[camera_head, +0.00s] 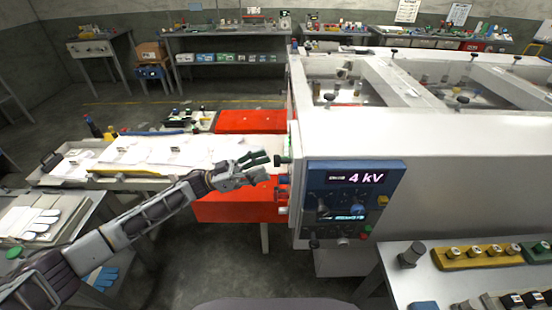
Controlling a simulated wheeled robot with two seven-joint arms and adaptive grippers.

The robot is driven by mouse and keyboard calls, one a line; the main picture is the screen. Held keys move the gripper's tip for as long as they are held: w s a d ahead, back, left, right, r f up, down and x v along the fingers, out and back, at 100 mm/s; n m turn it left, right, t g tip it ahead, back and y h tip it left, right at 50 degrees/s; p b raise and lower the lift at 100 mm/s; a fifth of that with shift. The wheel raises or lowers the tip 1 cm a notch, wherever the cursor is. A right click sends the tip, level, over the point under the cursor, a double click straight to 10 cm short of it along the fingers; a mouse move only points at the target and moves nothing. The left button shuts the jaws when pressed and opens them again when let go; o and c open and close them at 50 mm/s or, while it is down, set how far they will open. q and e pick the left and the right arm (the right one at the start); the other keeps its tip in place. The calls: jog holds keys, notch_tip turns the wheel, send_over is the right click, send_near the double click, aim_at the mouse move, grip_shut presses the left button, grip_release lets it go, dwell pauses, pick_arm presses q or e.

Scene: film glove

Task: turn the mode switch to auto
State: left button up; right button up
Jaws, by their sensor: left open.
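A blue control panel (352,200) is fixed to the front of the white machine (440,160). Its display (357,178) reads 4 kV. Below the display are a dark rotary knob (323,209) on the left and a blue-lit control (357,210) on the right. I cannot read the panel labels, so I cannot tell which control is the mode switch or where it points. My left gripper (266,160) is open and empty, left of the panel and near the machine's left edge, apart from the knobs. My right gripper is not in view.
Red boxes (235,207) lie behind my left arm. A long worktable (165,155) with white film stands at the left. Small buttons (365,232) sit at the panel's lower edge.

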aim_at(276, 161)
pick_arm(q)
jog(key=shift+p+x, duration=0.5)
jog(key=shift+x, duration=2.1)
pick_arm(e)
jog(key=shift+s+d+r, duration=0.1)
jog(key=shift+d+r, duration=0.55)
pick_arm(q)
jog(key=c, duration=0.7)
jog(key=shift+c, duration=1.7)
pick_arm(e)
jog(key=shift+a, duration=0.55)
